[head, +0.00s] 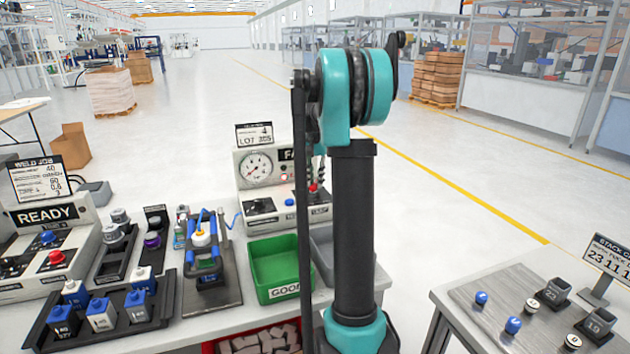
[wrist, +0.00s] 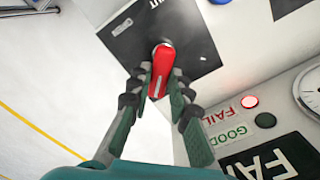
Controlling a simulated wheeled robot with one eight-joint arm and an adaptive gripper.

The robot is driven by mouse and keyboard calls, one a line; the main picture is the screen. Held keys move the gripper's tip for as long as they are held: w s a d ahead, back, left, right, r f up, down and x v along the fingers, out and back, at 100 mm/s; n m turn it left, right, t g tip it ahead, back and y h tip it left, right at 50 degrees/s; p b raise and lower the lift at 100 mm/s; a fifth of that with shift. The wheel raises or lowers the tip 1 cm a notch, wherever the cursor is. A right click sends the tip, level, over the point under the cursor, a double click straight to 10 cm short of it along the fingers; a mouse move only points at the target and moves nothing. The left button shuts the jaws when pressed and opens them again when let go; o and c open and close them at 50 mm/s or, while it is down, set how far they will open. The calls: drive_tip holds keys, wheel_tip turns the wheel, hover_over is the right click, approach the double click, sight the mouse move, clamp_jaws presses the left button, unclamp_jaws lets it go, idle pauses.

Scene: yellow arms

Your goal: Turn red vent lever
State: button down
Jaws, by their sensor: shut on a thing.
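The red vent lever (wrist: 158,76) is mounted on a black plate (wrist: 195,41) on the white tester box, and it shows between my fingers in the wrist view. My gripper (wrist: 163,80) is shut on the lever, with one finger along each side of it. In the head view a small red part of the lever (head: 314,188) shows beside my arm. My gripper there (head: 317,172) is mostly hidden behind my arm links.
The tester box (head: 246,181) carries a dial gauge (head: 257,169). In the wrist view its FAIL lamp (wrist: 249,102) glows red and its GOOD lamp (wrist: 265,120) is dark. A green bin (head: 275,265) stands in front of the box. A fixture (head: 205,255) stands left of the bin.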

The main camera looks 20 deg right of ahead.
sight(316, 183)
idle(0.4)
drive_tip(key=c, duration=1.4)
unclamp_jaws()
wheel_tip(316, 183, up, 12)
